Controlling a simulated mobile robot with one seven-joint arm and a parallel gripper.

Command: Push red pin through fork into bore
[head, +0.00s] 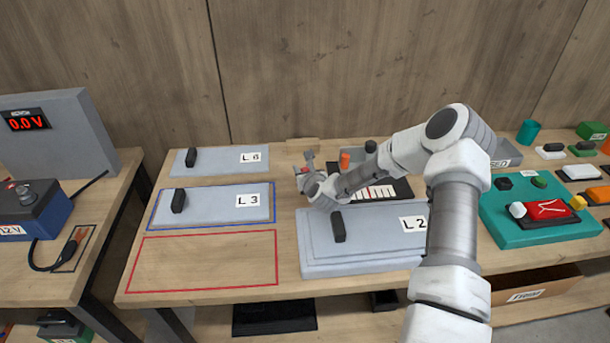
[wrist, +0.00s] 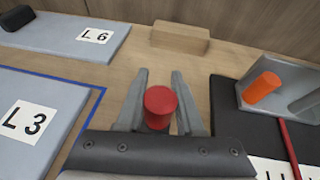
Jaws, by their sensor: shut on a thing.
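The red pin (wrist: 160,101) is between the two fingers of my gripper (wrist: 160,84) in the wrist view, with its round top facing the camera. My gripper is shut on it, above bare wooden table. In the head view my gripper (head: 303,176) is small and near the back middle of the table, left of the black board. The lower end of the pin is hidden, so I cannot tell whether it touches anything. I cannot make out the fork or the bore in either view.
A wooden block (wrist: 180,40) lies ahead of the fingers. Plates L3 (head: 232,204) and L6 (head: 225,160) lie left; stacked L2 plates (head: 370,240) lie in front.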

